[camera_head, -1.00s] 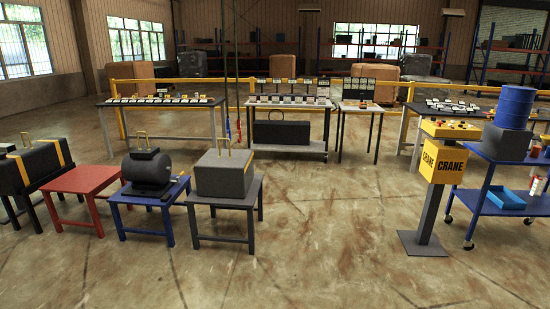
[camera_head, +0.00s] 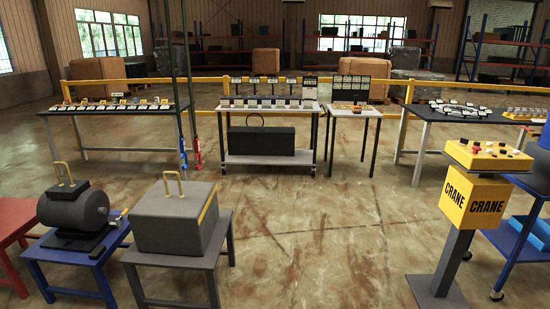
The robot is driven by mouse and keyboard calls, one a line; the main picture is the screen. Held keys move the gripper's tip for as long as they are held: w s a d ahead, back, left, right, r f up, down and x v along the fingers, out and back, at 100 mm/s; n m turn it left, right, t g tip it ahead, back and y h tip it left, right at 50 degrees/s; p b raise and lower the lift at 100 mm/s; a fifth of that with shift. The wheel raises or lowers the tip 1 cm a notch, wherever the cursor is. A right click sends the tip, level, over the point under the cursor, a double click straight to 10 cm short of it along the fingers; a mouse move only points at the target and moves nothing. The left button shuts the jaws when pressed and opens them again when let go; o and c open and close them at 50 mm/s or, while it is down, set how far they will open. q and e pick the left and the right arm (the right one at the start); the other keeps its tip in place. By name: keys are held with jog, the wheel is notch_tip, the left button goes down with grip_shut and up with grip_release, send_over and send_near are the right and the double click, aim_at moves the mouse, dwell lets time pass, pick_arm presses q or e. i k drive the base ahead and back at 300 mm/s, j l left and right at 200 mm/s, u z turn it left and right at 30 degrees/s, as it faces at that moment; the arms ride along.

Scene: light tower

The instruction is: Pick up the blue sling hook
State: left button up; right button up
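A small blue hook-like piece (camera_head: 183,157) hangs at the lower end of a thin dark vertical line, left of the middle in the head view. A similar red piece (camera_head: 196,151) hangs just to its right. Both are small and their exact shape is hard to make out. They hang between the long left table and the middle table, beyond the grey block. Neither of my grippers is in view.
A grey block with a yellow handle (camera_head: 174,219) stands on a grey table, beside a dark motor (camera_head: 72,211) on a blue table. A yellow crane control stand (camera_head: 478,195) stands at right. Long tables (camera_head: 121,109) line the back. Open floor (camera_head: 310,230) lies between.

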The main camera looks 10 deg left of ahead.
aim_at(181, 142)
jog(key=i, duration=2.35)
